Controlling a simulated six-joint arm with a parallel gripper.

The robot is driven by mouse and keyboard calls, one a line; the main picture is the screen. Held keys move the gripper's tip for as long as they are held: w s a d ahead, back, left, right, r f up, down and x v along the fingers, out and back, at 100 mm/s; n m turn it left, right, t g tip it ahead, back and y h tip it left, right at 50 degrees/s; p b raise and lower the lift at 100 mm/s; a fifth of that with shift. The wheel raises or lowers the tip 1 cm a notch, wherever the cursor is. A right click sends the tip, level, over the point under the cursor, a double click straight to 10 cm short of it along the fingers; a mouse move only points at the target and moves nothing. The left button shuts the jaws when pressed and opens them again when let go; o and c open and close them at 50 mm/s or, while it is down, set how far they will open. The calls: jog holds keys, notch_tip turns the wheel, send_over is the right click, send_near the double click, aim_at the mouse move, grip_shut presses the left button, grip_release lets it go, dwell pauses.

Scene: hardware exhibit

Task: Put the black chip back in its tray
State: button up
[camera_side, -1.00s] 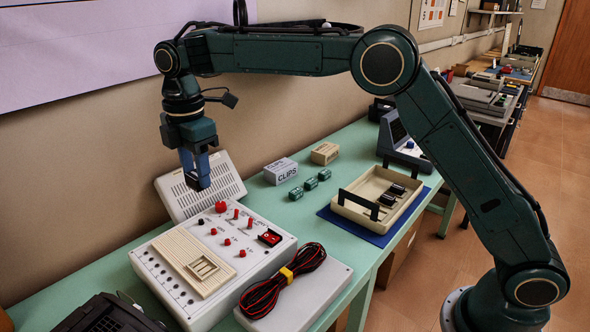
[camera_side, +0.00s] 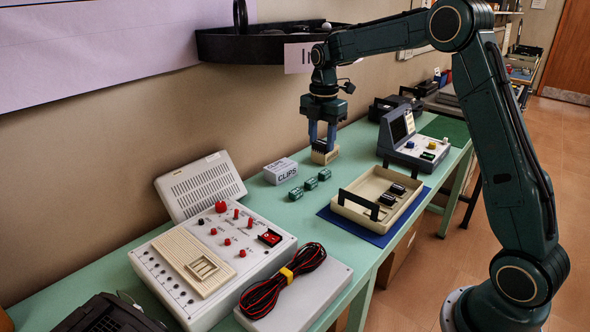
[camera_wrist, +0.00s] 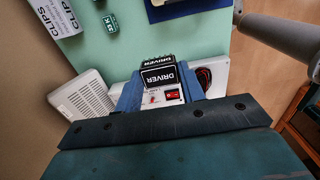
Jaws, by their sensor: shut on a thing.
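My gripper (camera_side: 322,146) points down at the back of the bench, its blue fingers in front of or over the tan box (camera_side: 325,157). In the wrist view my gripper (camera_wrist: 158,92) is shut on a black chip (camera_wrist: 158,77) with white "DRIVER" lettering. The chip is hard to make out in the side view. The cream tray (camera_side: 366,187) stands on a blue mat to the right and nearer the camera. It has black handles, and dark chips (camera_side: 388,199) lie in it. Only a sliver of the tray (camera_wrist: 160,2) shows in the wrist view.
A "CLIPS" box (camera_side: 281,171) and several small green parts (camera_side: 311,184) lie left of the tray. A white control panel (camera_side: 218,255), a cable bundle (camera_side: 285,280) and a blue-grey instrument (camera_side: 415,148) also stand on the bench. A black wall shelf (camera_side: 245,48) hangs behind.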

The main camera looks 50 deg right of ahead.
jog(key=s+d+f, duration=0.2)
jog(key=s+d, duration=1)
jog(key=d, duration=0.1)
jog(key=shift+d+f, duration=0.2)
jog(key=shift+d, duration=0.15)
jog(key=shift+f, duration=0.15)
notch_tip(320, 180, down, 20)
jog(key=shift+r, duration=0.15)
dwell(0.4)
jog(key=o, duration=1)
jog(key=shift+c, duration=0.2)
